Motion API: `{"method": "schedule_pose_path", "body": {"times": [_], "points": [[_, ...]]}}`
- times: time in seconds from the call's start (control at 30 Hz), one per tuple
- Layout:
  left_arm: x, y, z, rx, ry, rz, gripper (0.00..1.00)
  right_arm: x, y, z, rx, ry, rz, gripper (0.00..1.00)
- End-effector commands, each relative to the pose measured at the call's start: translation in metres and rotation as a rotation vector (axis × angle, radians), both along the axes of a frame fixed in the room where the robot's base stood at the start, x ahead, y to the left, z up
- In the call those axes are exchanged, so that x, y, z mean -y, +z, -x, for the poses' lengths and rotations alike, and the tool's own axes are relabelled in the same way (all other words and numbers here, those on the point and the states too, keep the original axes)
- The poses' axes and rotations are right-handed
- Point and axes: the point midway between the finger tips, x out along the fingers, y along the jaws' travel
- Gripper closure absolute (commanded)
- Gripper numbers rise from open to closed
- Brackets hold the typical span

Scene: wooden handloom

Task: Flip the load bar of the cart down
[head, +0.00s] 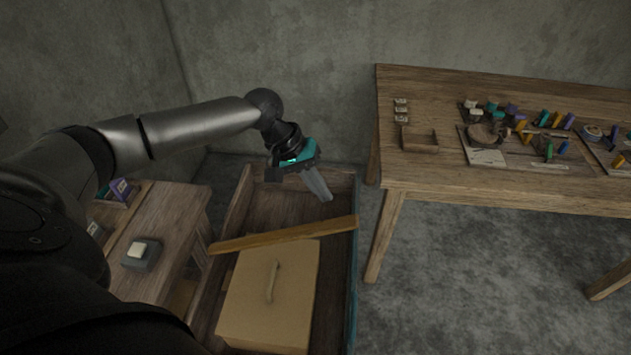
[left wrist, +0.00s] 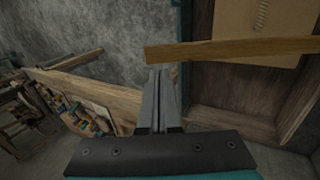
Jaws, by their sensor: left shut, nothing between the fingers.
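The cart (head: 353,280) is an open wooden box in the lower middle of the head view. Its load bar (head: 285,235), a plain wooden bar, slants across the cart beside a tan box with a handle (head: 262,310). My left gripper (head: 328,198) is shut and empty, over the far part of the cart, beyond the bar. In the left wrist view the shut fingers (left wrist: 160,72) point at the bar (left wrist: 230,50), near its free end. I cannot tell whether they touch it. My right gripper is not in view.
A wooden workbench (head: 440,185) with many small coloured parts stands at the right. A small wooden table (head: 165,225) with a grey block is at the left. Concrete walls close off the back. The floor right of the cart is clear.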

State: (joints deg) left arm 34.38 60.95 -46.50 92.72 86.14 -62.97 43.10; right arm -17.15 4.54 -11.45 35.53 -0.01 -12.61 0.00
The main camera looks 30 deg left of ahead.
Motion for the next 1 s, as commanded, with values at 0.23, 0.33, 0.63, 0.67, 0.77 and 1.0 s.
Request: {"method": "schedule_pose_path", "body": {"times": [0.23, 0.33, 0.63, 0.67, 0.77, 1.0], "points": [[0.022, -0.047, -0.011, 0.0, 0.0, 0.001, 1.0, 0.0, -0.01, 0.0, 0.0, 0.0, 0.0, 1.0], [0.028, -0.059, -0.014, 0.001, 0.0, 0.001, 1.0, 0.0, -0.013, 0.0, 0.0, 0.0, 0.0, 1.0], [0.034, -0.072, -0.017, 0.002, 0.001, 0.0, 1.0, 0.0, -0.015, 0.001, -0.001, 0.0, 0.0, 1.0], [0.034, -0.072, -0.017, 0.002, 0.001, 0.0, 1.0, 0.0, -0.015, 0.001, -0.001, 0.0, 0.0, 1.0], [0.034, -0.072, -0.017, 0.002, 0.001, 0.0, 1.0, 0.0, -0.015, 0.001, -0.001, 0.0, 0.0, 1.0], [0.036, -0.073, -0.017, -0.001, 0.0, -0.004, 1.0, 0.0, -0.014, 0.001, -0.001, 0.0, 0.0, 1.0]]}}
